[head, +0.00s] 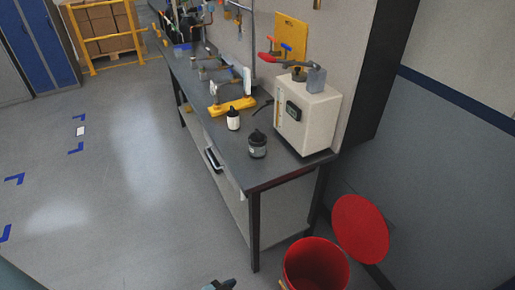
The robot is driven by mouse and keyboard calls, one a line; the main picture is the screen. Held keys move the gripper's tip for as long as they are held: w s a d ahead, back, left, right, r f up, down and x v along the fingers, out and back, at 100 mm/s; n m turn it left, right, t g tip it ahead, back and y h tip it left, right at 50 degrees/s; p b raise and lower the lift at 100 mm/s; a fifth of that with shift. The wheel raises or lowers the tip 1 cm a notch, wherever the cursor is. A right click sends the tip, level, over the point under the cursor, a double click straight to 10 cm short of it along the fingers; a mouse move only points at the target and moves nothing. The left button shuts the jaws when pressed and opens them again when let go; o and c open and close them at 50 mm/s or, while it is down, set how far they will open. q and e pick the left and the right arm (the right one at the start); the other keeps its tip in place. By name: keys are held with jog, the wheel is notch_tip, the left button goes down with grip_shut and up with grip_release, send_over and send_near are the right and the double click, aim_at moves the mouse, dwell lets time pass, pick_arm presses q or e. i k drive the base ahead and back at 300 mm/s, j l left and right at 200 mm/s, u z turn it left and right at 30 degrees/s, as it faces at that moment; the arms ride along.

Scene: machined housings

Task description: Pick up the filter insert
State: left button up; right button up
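I cannot make out a filter insert for certain in the head view. A dark jar-like item with a black top (257,146) stands upright near the front end of the workbench (285,172). A small white bottle with a black cap (233,121) stands behind it to the left. Neither gripper can be clearly seen. A small dark piece shows at the bottom edge, left of the bin, and may be part of one of my arms; I cannot tell which.
A beige machine with a small display (307,118) stands on the bench beside the wall. A yellow fixture (232,106) lies farther back. A red bin (315,265) with a round red lid (360,228) stands at the bench's near end.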

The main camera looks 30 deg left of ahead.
aim_at(256, 137)
jog(key=k+j, duration=0.1)
jog(key=j, duration=0.85)
jog(key=k+j, duration=0.15)
jog(key=j, duration=0.3)
